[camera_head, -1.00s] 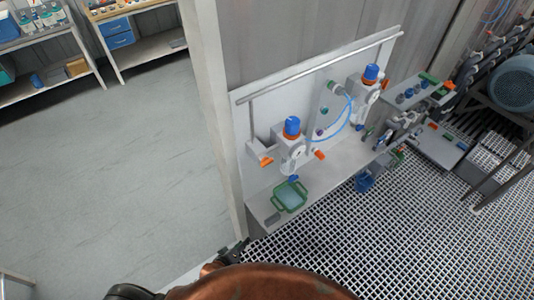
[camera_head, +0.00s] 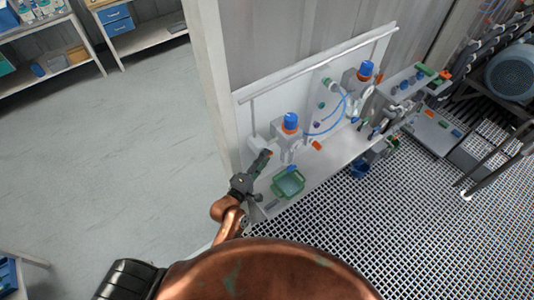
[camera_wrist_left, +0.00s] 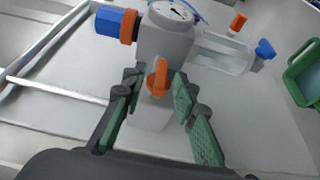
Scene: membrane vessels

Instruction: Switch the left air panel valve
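The left air panel unit (camera_head: 290,138) is a pale grey body with a blue knob (camera_head: 291,121) on an orange ring, mounted on the white panel. In the left wrist view, its orange valve handle (camera_wrist_left: 158,78) points toward the camera from the grey body (camera_wrist_left: 165,38). In the head view my left gripper (camera_head: 264,160) reaches the unit's left side and hides that handle. In the wrist view the green-padded fingers of the left gripper (camera_wrist_left: 156,94) are open on either side of the handle, with gaps visible. My right gripper is not in view.
A second blue-knobbed unit (camera_head: 363,75) stands farther right on the panel. A green tray (camera_head: 288,184) sits on the shelf just right of my left gripper. A white rail (camera_head: 320,64) runs along the panel top. Open floor (camera_head: 120,150) lies to the left.

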